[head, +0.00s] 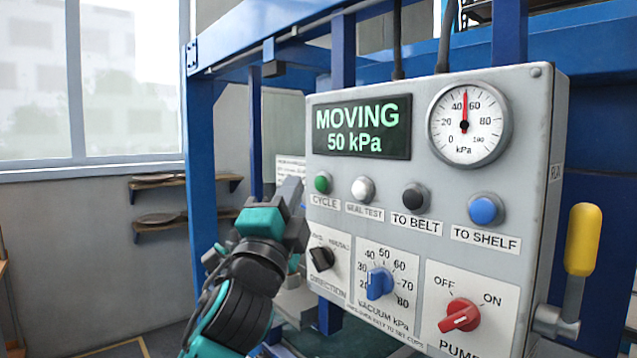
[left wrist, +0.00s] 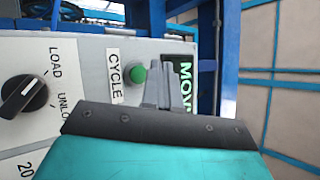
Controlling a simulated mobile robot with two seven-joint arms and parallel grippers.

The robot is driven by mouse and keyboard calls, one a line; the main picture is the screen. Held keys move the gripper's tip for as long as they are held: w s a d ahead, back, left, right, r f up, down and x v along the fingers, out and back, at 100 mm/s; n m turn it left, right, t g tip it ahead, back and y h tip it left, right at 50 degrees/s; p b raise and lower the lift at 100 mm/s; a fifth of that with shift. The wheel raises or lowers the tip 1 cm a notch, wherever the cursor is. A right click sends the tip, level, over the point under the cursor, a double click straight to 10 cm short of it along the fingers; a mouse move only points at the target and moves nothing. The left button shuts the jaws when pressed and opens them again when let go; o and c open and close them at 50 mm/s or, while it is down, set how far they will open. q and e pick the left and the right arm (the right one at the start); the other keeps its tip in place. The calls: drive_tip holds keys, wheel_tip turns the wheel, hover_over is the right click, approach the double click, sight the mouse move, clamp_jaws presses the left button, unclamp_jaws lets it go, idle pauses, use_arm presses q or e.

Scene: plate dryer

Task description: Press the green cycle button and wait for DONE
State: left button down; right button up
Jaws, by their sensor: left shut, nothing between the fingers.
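The grey control panel (head: 420,120) fills the right half of the head view. Its green CYCLE button (head: 323,182) is at the upper left of the button row, and it also shows in the left wrist view (left wrist: 138,74). The display (head: 361,129) reads MOVING, 50 kPa. My left gripper (head: 290,195) is shut and empty, just left of the green button in the head view. In the left wrist view its fingers (left wrist: 167,88) appear beside the button; I cannot tell whether they touch it. My right gripper is not in view.
Beside CYCLE are the white SEAL TEST (head: 363,189), black TO BELT (head: 415,198) and blue TO SHELF (head: 485,210) buttons. Below are a black direction knob (head: 321,258), blue vacuum knob (head: 379,283) and red pump switch (head: 459,315). A yellow-handled lever (head: 583,240) stands at right.

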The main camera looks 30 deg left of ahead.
use_arm(q)
drive_tip(key=s, duration=0.1)
drive_tip(key=s+a, duration=0.1)
drive_tip(key=s, duration=0.1)
drive_tip(key=shift+s+a, duration=0.2)
idle(0.4)
